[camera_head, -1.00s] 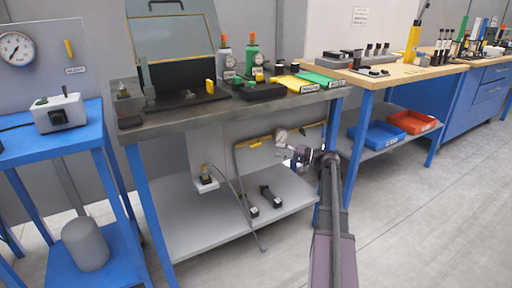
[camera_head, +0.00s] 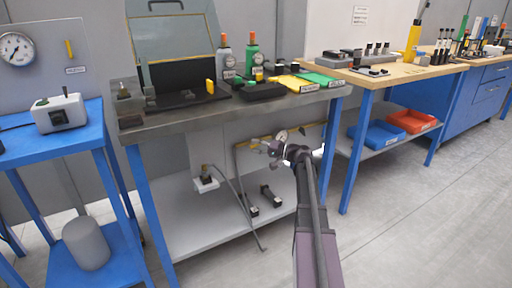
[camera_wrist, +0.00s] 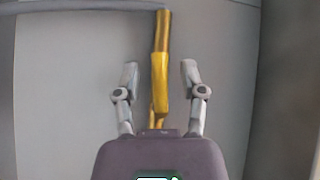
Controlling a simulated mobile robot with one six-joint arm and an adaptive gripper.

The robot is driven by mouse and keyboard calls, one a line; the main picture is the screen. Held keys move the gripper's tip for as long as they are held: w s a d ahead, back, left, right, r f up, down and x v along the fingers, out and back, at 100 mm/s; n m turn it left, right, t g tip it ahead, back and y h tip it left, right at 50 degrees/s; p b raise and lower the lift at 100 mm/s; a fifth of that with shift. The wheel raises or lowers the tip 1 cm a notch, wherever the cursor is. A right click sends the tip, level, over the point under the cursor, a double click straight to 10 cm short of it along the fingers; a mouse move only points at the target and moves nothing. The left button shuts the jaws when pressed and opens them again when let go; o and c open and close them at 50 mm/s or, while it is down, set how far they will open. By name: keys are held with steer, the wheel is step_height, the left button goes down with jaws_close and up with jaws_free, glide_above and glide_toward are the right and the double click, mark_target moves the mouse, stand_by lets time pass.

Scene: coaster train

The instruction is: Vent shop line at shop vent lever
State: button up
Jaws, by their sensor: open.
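A yellow lever (camera_wrist: 161,90) stands in the middle of the wrist view, against a grey wall or panel. My gripper (camera_wrist: 160,72) is open, with one finger on each side of the lever and a visible gap to both. Contact between lever and gripper does not show.
The steel bench top (camera_head: 180,122) is above my arm, and its lower shelf (camera_head: 215,222) is below. A hose (camera_head: 240,205) hangs beside small dark fittings (camera_head: 268,194) on the shelf. Floor at right is clear.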

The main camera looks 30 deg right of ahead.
jaws_close()
steer(key=shift+t+b, duration=0.3)
steer(key=shift+b, duration=0.05)
steer(key=shift+m, duration=0.4)
steer(key=shift+r+t+y+b, duration=0.2)
steer(key=shift+t+y+b, duration=0.1)
steer(key=shift+b, duration=0.05)
jaws_free()
